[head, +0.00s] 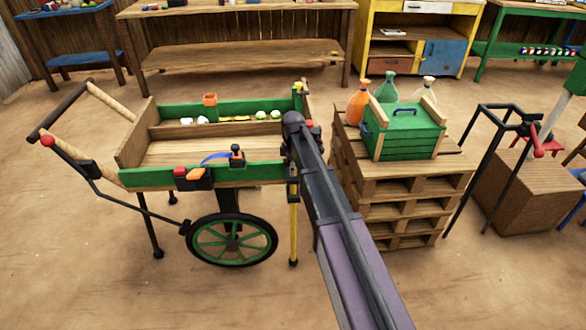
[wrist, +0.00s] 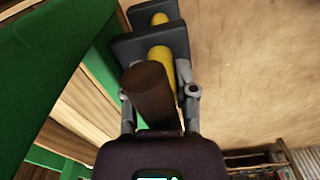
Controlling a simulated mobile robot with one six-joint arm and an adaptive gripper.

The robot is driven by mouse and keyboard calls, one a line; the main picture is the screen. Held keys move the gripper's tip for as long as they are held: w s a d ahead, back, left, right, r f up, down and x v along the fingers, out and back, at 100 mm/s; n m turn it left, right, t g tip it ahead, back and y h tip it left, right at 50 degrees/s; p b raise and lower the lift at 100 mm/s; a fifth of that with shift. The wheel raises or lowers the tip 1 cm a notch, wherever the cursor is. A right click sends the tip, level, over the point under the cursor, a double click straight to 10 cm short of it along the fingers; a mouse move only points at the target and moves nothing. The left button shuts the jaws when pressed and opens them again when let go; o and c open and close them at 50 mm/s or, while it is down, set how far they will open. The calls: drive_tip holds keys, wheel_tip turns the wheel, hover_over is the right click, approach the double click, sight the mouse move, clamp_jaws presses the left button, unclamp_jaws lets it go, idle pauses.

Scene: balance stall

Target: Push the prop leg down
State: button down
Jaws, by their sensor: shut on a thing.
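The prop leg (head: 294,232) is a yellow rod hanging upright at the cart's right front corner, with a dark foot low by the floor. I cannot tell whether the foot touches the floor. In the wrist view the yellow rod (wrist: 160,62) passes through black plates, with a dark brown round grip (wrist: 150,92) nearer to me. My gripper (wrist: 160,98) has a grey finger on each side of this grip and is shut on it. In the head view my arm hides most of the gripper and the leg's upper part.
The wooden cart (head: 130,150) has green sides, a spoked wheel (head: 232,240) and small items in its bed. Open floor lies in front of the cart.

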wheel_tip(320, 180, down, 3)
drive_tip(key=shift+s+r+b, duration=0.1)
drive_tip(key=shift+r+b, duration=0.05)
drive_tip(key=shift+b, duration=0.95)
drive_tip(key=shift+c, duration=2)
unclamp_jaws()
wheel_tip(320, 180, up, 24)
drive_tip(key=p, duration=2.5)
drive_tip(key=s+d+r+m+p, duration=0.1)
drive_tip(key=s+d+r+m, duration=0.1)
drive_tip(key=s, duration=0.4)
drive_tip(key=s+d+r+m+p, duration=0.1)
drive_tip(key=s+d+m+p, duration=0.1)
drive_tip(key=s+d+m, duration=0.2)
drive_tip(key=s+m, duration=0.2)
drive_tip(key=s, duration=0.1)
drive_tip(key=shift+s+r+m, duration=0.25)
drive_tip(key=shift+r+m, duration=0.05)
drive_tip(key=shift+r, duration=0.05)
